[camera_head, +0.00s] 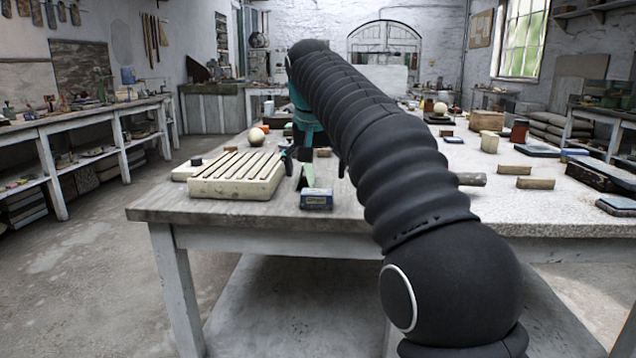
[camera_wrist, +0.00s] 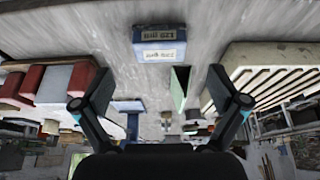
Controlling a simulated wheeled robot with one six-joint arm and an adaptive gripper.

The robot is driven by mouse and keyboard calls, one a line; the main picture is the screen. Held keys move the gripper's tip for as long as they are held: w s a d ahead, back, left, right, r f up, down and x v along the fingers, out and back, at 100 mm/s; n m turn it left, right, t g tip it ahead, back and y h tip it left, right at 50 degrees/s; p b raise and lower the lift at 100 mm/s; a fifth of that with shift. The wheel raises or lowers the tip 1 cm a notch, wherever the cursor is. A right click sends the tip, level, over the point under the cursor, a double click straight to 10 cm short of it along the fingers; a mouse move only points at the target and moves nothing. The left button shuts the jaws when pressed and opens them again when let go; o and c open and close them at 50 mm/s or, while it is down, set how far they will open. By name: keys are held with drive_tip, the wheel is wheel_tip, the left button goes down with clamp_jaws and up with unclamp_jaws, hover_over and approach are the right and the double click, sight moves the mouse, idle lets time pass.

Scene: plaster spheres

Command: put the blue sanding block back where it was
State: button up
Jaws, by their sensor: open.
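The blue sanding block (camera_head: 316,198), with a pale printed label, lies near the front edge of the table. It also shows in the wrist view (camera_wrist: 159,44), at the top centre, its label upside down. My gripper (camera_wrist: 160,88) is open, with its fingers spread wide and nothing held between them. The block is beyond the fingertips, apart from them, roughly in line with the gap. In the head view my gripper (camera_head: 296,159) is small and partly hidden, behind the block and beside the slatted rack.
A cream slatted rack (camera_head: 238,176) stands left of the block. A thin green upright piece (camera_head: 305,177) stands just behind the block, and also shows in the wrist view (camera_wrist: 180,86). A pale sphere (camera_head: 256,137) lies behind the rack. Small blocks (camera_head: 535,183) lie to the right.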

drive_tip(key=v, duration=0.5)
drive_tip(key=shift+s+r+p, duration=0.1)
drive_tip(key=shift+r+p, duration=0.15)
drive_tip(key=shift+p, duration=0.15)
drive_tip(key=s+d+f, duration=0.7)
drive_tip(key=s+d, duration=0.1)
drive_tip(key=s, duration=0.3)
drive_tip(key=s+d+f, duration=0.6)
drive_tip(key=s+d, duration=0.3)
drive_tip(key=s, duration=0.2)
drive_tip(key=s+d+f+t, duration=0.1)
drive_tip(key=s+d+f, duration=0.2)
drive_tip(key=s+f, duration=0.7)
wheel_tip(320, 180, down, 3)
drive_tip(key=shift+s+f, duration=0.2)
drive_tip(key=shift+s, duration=0.15)
